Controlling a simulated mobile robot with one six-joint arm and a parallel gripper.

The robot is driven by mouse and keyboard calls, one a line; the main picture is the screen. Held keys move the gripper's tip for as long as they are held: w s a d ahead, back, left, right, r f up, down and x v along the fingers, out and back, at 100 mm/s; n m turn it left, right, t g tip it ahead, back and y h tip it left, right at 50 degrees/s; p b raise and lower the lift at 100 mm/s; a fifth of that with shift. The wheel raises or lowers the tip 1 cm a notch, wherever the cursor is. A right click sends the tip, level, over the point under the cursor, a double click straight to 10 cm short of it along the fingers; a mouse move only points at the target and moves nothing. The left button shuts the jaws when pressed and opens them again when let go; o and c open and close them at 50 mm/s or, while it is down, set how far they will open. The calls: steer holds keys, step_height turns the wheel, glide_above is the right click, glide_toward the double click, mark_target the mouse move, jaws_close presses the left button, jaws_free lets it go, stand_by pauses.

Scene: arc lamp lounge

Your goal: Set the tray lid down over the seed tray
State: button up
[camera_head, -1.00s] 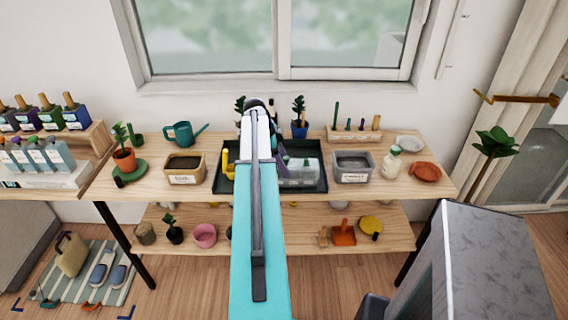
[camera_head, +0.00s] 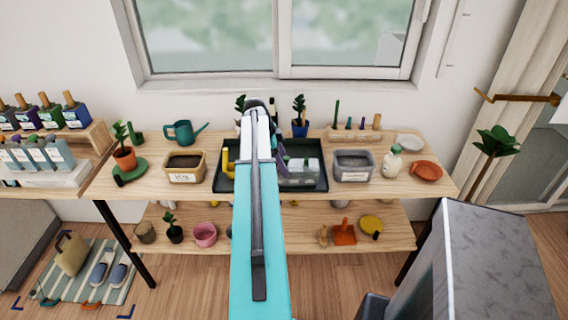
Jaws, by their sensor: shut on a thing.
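My arm reaches forward over the bench and covers the middle of a dark green rectangular tray (camera_head: 318,186). My gripper (camera_head: 282,150) is mostly hidden behind the arm; only a dark purplish part shows at the arm's right side. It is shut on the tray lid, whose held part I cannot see. A pale, clear-looking piece with dark patches (camera_head: 303,171) lies in the right half of the dark tray. I cannot tell how much of it is lid and how much is seed tray. A yellow item (camera_head: 226,160) shows left of the arm.
A soil-filled tan tub (camera_head: 185,168) stands left of the dark tray, and a grey tub (camera_head: 353,166) stands close on its right. Potted plants, including a blue pot (camera_head: 300,128), stand behind. A white bottle (camera_head: 391,162) and an orange dish (camera_head: 427,171) are farther right.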

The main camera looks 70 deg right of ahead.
steer(key=o, duration=1.2)
steer(key=shift+w+r, duration=0.1)
steer(key=shift+r, duration=0.05)
steer(key=b+v, duration=0.3)
steer(key=v, duration=1)
steer(key=shift+r, duration=0.3)
